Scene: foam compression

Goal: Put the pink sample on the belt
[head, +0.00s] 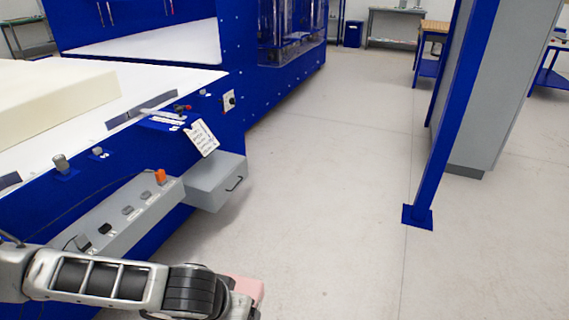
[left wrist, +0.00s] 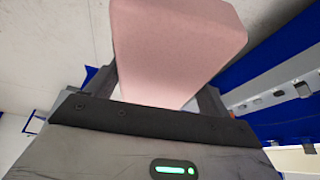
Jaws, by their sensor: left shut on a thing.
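The pink sample (head: 250,287) shows at the bottom of the head view, partly hidden by my left gripper (head: 238,300). In the left wrist view the pink sample (left wrist: 175,45) is a smooth block with rounded edges, between the two fingers of my left gripper (left wrist: 158,95), which is shut on it. It is held over the floor side of the blue machine. A white belt surface (head: 165,78) lies on the machine at the left of the head view. My right gripper is not in view.
A large cream foam block (head: 50,97) lies on the white surface. A grey control panel (head: 130,212) with an orange button and a grey box (head: 214,182) jut from the machine's side. A blue post (head: 440,130) stands at the right. The floor (head: 330,190) between is clear.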

